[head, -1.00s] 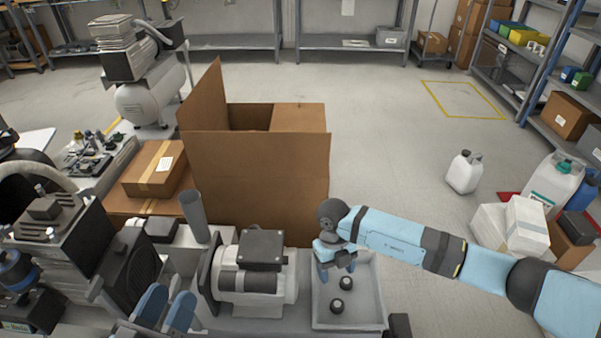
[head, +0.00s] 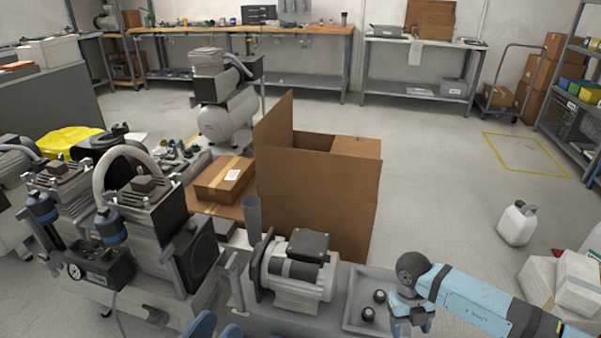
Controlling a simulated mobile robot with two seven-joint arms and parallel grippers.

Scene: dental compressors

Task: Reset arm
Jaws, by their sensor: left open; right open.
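My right gripper (head: 412,322) is open and empty, pointing down at the right side of a shallow grey tray (head: 355,316). Its light blue arm comes in from the lower right and hides part of the tray. The rest of that gripper is cut off by the frame.
A grey motor unit (head: 300,268) stands just left of the tray. Behind it is a tall open cardboard box (head: 318,205). Compressors (head: 150,225) crowd the left side. A white jug (head: 517,223) stands on the floor at right. The floor between box and jug is clear.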

